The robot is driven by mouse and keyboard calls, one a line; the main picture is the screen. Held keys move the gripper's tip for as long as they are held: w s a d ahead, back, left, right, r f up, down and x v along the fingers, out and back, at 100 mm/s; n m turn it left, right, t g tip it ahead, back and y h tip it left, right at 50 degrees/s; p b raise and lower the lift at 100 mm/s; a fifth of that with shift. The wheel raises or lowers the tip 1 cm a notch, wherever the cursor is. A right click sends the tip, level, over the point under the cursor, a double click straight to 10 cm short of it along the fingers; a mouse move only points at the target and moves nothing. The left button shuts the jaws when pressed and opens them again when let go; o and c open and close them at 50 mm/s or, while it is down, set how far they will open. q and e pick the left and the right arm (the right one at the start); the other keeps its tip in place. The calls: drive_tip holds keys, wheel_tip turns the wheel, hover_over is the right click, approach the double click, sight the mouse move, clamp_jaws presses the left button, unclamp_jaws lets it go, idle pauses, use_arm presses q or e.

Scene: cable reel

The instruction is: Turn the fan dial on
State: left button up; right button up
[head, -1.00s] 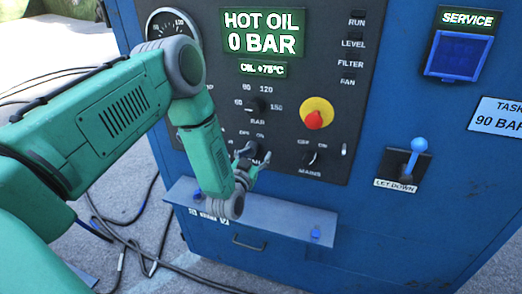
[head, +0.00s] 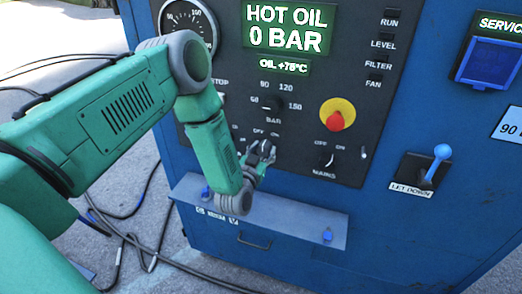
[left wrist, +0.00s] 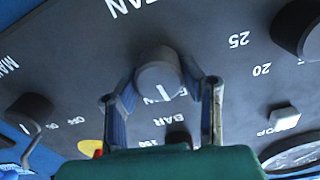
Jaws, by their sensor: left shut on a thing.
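The fan dial (left wrist: 158,72) is a dark round knob on the black control panel, near the FAN lettering, in the left wrist view, which shows the panel upside down. My left gripper (left wrist: 163,95) has a finger on each side of it and is shut on it. A pale pointer line shows on the knob; its exact setting is hard to read. In the head view my left gripper (head: 262,152) is at the panel below the BAR dial and largely hides the fan dial. My right gripper is not in view.
A red and yellow stop button (head: 336,118), the BAR dial (head: 272,103) and the MAINS dial (head: 325,160) sit close around the gripper. A metal shelf (head: 285,217) juts out below. A blue-handled lever (head: 436,163) is at the right. Cables (head: 150,225) lie on the floor.

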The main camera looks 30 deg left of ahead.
use_arm(q)
drive_tip(key=shift+a+f, duration=0.25)
drive_tip(key=shift+f, duration=0.05)
drive_tip(key=shift+d, duration=0.5)
drive_tip(key=shift+a+f+m, duration=0.1)
drive_tip(key=shift+a+m, duration=0.2)
drive_tip(key=shift+m, duration=0.1)
drive_tip(key=shift+d+m+b, duration=0.2)
drive_tip(key=shift+m+b, duration=0.1)
drive_tip(key=shift+m, duration=1.7)
drive_tip(key=m+b, duration=0.1)
drive_tip(key=m, duration=0.3)
drive_tip(key=shift+a+f+b, duration=0.1)
drive_tip(key=shift+b, duration=0.3)
drive_tip(key=shift+a+m+b, duration=0.1)
drive_tip(key=shift+m+b, duration=0.35)
drive_tip(key=shift+m, duration=1.15)
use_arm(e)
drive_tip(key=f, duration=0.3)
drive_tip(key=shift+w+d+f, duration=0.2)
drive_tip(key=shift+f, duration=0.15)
